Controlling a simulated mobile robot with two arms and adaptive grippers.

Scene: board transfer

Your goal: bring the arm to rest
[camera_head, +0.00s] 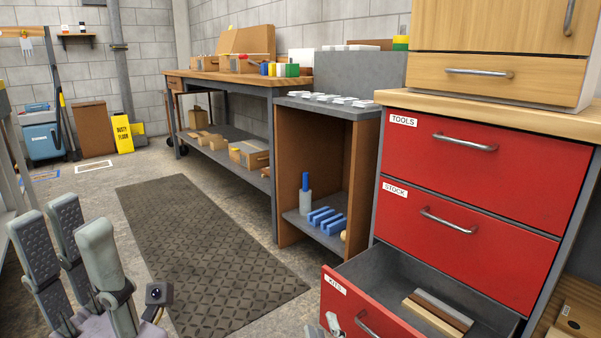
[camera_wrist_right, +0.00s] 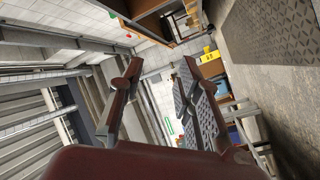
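My right gripper (camera_head: 82,250) is at the lower left of the head view. Its grey ribbed fingers stand apart with nothing between them. The right wrist view also shows its fingers (camera_wrist_right: 155,100) apart and empty. It hangs in free air left of the dark floor mat and well away from the drawers. The bottom red drawer (camera_head: 347,308), labelled KITS, is pulled open. Flat boards (camera_head: 440,312), pale and brown, lie inside it.
The drawers labelled TOOLS (camera_head: 540,175) and STOCK (camera_head: 500,250) are shut. A shelf unit (camera_head: 362,185) holds blue parts (camera_head: 326,220). A long workbench (camera_head: 215,77) stands behind. The floor mat (camera_head: 215,260) is clear. A yellow sign (camera_head: 123,134) and blue bin (camera_head: 43,142) stand far left.

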